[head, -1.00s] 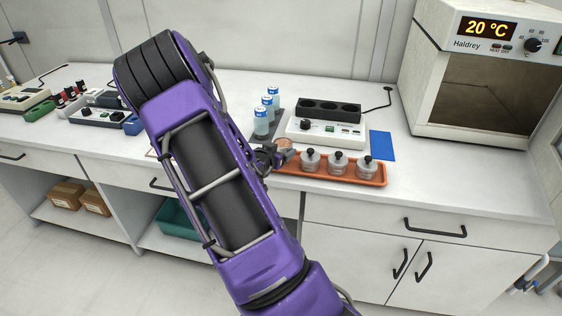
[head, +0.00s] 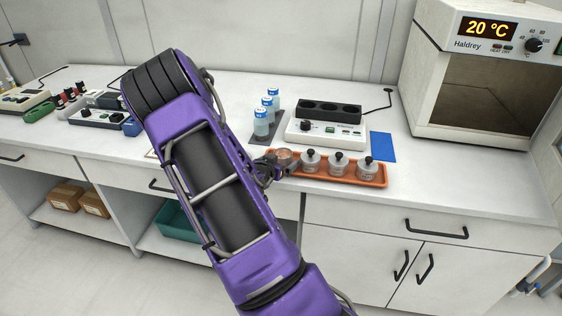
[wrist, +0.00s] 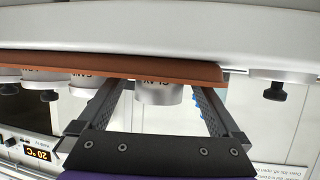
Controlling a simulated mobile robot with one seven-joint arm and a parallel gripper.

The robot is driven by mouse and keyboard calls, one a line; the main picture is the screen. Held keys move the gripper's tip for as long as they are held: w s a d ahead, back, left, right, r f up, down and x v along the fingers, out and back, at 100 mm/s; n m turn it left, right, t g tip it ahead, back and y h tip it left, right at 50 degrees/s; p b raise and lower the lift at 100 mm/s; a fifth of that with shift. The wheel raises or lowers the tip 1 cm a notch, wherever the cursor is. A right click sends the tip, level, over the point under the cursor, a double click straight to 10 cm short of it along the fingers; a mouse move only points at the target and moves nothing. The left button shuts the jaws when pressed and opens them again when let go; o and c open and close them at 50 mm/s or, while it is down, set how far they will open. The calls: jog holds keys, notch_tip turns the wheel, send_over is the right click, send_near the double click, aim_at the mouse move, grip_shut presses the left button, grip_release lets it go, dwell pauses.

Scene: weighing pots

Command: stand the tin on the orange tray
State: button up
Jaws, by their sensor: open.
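The tin (head: 284,155) is a small round container with a copper-coloured top, standing at the left end of the orange tray (head: 375,183). The wrist view is upside down; there the tin (wrist: 158,95) shows pale, with lettering on its side, upright against the tray (wrist: 140,67). My gripper (head: 267,168) is at the tray's left end, just left of the tin. In the wrist view my gripper (wrist: 158,90) is open, one finger on each side of the tin, with visible gaps. The far side of the tin is hidden.
Several grey knobbed pots, such as this one (head: 311,160), stand on the tray right of the tin. Behind are a white device (head: 325,131) and blue-capped bottles (head: 261,124). A blue mat (head: 383,146) lies right. The counter front right is clear.

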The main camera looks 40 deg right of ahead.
jog(key=shift+a+r, duration=0.2)
jog(key=shift+r, duration=0.1)
jog(key=p+v, duration=0.1)
jog(key=v, duration=1)
jog(key=shift+s+a+p, duration=0.2)
jog(key=shift+s+p, duration=0.1)
jog(key=shift+p, duration=0.1)
jog(key=shift+r, duration=0.15)
